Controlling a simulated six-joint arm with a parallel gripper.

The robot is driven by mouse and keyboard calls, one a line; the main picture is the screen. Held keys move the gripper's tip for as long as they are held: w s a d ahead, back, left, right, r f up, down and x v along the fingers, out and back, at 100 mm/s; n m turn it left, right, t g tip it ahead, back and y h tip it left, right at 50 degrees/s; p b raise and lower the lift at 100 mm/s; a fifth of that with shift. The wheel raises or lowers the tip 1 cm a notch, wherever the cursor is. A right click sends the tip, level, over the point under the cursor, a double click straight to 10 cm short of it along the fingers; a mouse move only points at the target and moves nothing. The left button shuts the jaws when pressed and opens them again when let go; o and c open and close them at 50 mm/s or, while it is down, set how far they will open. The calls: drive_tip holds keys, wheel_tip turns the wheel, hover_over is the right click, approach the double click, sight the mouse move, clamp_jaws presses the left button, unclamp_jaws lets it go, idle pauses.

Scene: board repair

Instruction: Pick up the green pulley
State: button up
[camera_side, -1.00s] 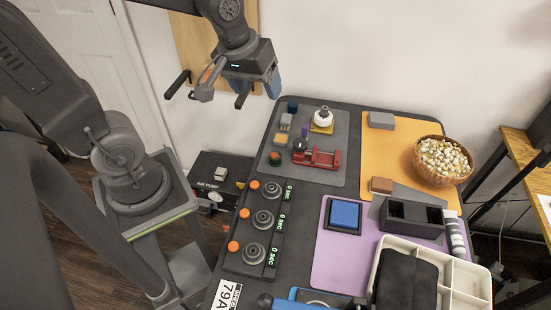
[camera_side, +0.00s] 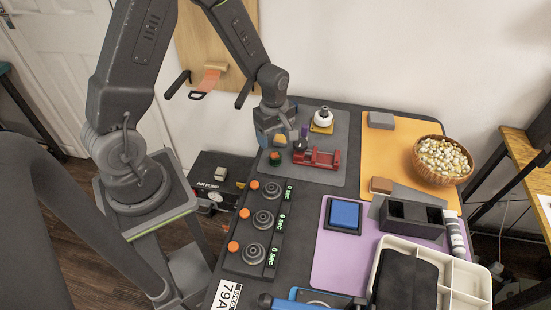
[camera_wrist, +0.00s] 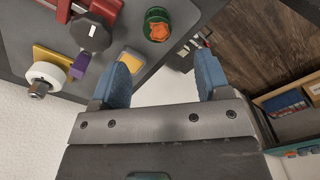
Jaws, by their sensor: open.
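The green pulley (camera_wrist: 158,24) shows near the top of the wrist view, a green ring with an orange top, on the grey mat near its edge. In the side view the green pulley (camera_side: 275,158) stands at the mat's left part, just in front of my gripper (camera_side: 272,135). In the wrist view my gripper (camera_wrist: 160,85) is open, with its blue fingertips apart and nothing between them. The pulley lies beyond the fingertips, between their lines, and is not touched. In the side view the fingers are partly hidden by the wrist.
A red vise (camera_side: 318,158) with a dark knob stands right of the pulley. A yellow-topped block (camera_wrist: 131,62) lies close to the left fingertip. A white spool on a yellow base (camera_side: 322,120) and a purple piece (camera_wrist: 80,67) are nearby. The table edge is close by.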

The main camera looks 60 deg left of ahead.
sight(275, 155)
drive_tip(key=f, duration=0.9)
drive_tip(key=shift+w, duration=0.2)
drive_tip(key=c, duration=1)
